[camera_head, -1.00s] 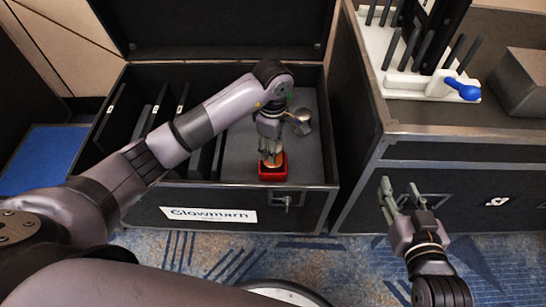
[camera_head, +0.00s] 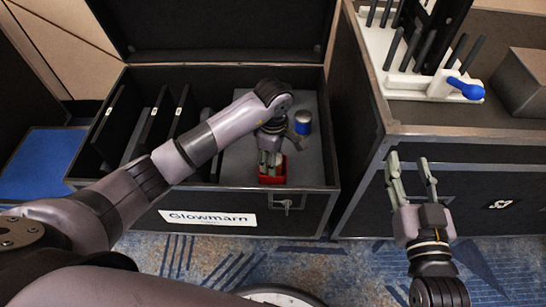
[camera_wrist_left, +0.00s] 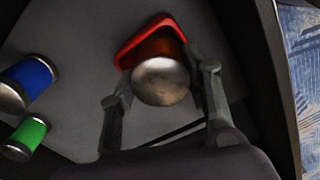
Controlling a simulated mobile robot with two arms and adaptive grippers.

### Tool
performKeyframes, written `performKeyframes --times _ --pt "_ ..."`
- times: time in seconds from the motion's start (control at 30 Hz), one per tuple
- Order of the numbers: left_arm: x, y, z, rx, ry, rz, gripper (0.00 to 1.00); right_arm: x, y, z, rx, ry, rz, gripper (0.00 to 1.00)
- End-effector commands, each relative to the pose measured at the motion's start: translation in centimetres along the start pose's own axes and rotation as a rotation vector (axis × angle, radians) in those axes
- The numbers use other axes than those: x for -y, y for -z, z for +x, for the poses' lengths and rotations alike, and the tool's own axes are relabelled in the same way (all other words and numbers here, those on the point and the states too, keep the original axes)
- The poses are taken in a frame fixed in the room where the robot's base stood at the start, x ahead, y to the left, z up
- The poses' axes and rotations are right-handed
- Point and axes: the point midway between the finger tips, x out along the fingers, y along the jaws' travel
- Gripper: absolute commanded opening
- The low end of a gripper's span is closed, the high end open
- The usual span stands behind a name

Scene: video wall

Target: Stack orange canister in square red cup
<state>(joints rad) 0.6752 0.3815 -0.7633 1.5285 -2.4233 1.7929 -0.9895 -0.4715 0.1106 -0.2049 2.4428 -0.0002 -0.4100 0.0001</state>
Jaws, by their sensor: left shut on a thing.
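The square red cup (camera_head: 273,178) stands on the grey floor of the open black case, near its front wall. It also shows in the left wrist view (camera_wrist_left: 128,50). The orange canister (camera_wrist_left: 160,80), with a silver end facing the wrist camera, is at the cup's opening; its lower part is hidden, so how deep it sits cannot be told. My left gripper (camera_head: 269,160) is shut on this canister, its fingers on either side in the wrist view. My right gripper (camera_head: 408,160) is open and empty in front of the black cabinet.
Black dividers (camera_head: 157,125) fill the case's left half. A white rack (camera_head: 435,84) stands on the right cabinet.

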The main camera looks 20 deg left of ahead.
Motion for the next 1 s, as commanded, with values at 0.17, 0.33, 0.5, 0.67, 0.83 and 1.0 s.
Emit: performKeyframes --times 0.17,0.33,0.5,0.67,0.83,1.0 --pt "0.0 0.0 0.2 0.000 -0.001 0.000 0.07 0.1 0.5 0.1 -0.029 0.002 0.001 0.40" --pt "0.0 0.0 0.3 0.000 0.000 0.000 0.07 0.2 1.1 0.1 -0.058 0.003 0.001 0.40" --pt "0.0 0.0 0.5 0.000 0.000 0.000 0.07 0.2 1.6 0.1 -0.088 0.005 0.002 0.40" --pt "0.0 0.0 0.7 0.000 0.001 0.000 0.07 0.3 2.0 0.1 -0.111 0.006 0.003 0.40" --pt "0.1 0.0 1.0 0.000 0.002 -0.001 0.07 0.3 2.4 0.1 -0.136 0.008 0.003 0.40" --pt "0.1 0.0 1.3 -0.001 0.004 -0.001 0.07 0.4 2.9 0.0 -0.163 0.009 0.004 0.40"
